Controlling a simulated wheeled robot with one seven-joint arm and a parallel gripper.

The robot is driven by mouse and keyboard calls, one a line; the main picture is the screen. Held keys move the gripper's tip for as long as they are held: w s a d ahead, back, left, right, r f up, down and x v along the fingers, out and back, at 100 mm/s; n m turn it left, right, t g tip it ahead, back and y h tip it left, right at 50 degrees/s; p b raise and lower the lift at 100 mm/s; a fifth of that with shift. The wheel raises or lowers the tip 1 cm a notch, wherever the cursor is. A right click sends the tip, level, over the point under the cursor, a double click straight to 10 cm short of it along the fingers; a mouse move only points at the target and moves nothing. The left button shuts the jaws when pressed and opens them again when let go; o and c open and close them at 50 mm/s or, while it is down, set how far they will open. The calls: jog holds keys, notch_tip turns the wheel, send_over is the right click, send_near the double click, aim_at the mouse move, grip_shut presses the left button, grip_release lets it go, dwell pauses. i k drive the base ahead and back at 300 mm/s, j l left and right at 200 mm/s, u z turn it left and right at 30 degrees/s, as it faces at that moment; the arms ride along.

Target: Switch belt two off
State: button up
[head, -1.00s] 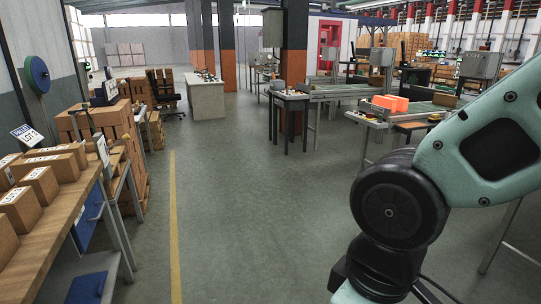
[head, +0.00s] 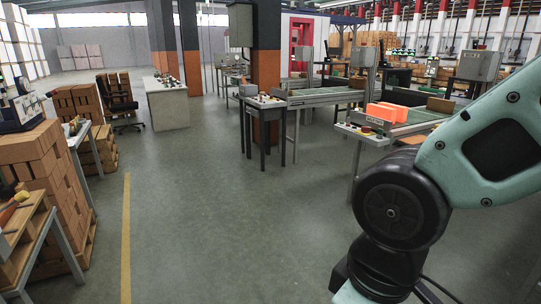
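Conveyor belts with small control stands are ahead on the right. Further back stands another small control table (head: 232,73). I cannot read which belt is number two, or the switch positions. My arm fills the lower right; my gripper is out of view.
Open floor (head: 220,210) runs ahead, with a yellow line (head: 126,235) on the left. Brick pallets (head: 45,180) and a workbench (head: 30,240) edge the left side. A white counter (head: 168,103), office chair (head: 118,105) and orange-black pillars (head: 266,65) stand further off.

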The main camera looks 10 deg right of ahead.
aim_at(364, 130)
jog(key=i+l+z, duration=0.1)
jog(key=i+z, duration=0.7)
jog(key=i+l+u, duration=0.2)
jog(key=i+l, duration=0.6)
jog(key=i+l+u, duration=0.15)
jog(key=l, duration=0.25)
jog(key=i+l+u, duration=0.1)
jog(key=i+l, duration=0.25)
jog(key=i+j+u, duration=0.15)
jog(key=i, duration=0.4)
jog(key=i+u, duration=0.2)
jog(key=i, duration=0.35)
